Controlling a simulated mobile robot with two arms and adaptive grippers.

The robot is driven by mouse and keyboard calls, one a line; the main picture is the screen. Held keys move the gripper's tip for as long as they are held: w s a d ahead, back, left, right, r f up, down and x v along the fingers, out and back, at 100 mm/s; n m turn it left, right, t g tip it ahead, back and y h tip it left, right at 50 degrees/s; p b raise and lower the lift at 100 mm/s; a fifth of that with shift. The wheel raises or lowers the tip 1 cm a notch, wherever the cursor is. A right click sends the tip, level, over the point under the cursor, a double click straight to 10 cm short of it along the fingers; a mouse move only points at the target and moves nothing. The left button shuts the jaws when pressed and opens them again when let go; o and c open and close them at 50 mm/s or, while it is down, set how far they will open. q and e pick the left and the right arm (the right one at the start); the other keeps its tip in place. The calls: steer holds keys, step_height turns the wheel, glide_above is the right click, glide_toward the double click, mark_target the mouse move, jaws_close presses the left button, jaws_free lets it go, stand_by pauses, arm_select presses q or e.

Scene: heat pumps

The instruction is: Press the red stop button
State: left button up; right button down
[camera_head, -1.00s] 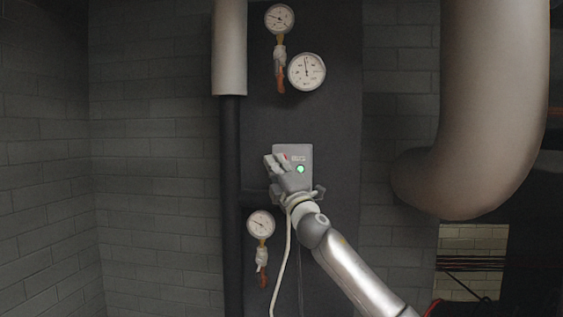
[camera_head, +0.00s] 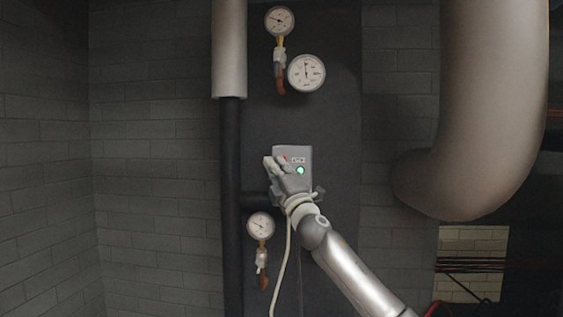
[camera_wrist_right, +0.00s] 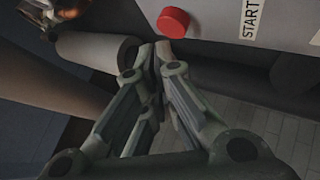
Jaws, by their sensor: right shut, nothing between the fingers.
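The red stop button (camera_wrist_right: 173,22) is a round red knob on a light grey control box (camera_head: 306,155). My right gripper (camera_head: 270,163) is in front of the box's left part, shut and empty. In the right wrist view its fingertips (camera_wrist_right: 157,50) come together just below the button; I cannot tell whether they touch it. My left gripper is not in view.
A green lit button (camera_head: 300,170) is on the box, and a START label (camera_wrist_right: 250,18) shows in the wrist view. Gauges (camera_head: 306,72) and a lower gauge (camera_head: 261,225) are on the dark panel. A thick pipe (camera_head: 490,110) is at right.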

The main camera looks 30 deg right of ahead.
stand_by(0.4)
steer(key=shift+w+d, duration=0.25)
steer(key=shift+w, duration=0.1)
steer(key=shift+w+d, duration=0.25)
stand_by(0.9)
steer(key=shift+s, duration=0.1)
steer(key=shift+s+a, duration=0.45)
steer(key=shift+s, duration=0.1)
steer(key=shift+a+p, duration=0.1)
steer(key=shift+p, duration=0.2)
steer(key=s+a, duration=0.1)
steer(key=s, duration=0.1)
steer(key=s+a+p, duration=0.1)
steer(key=s+a, duration=0.1)
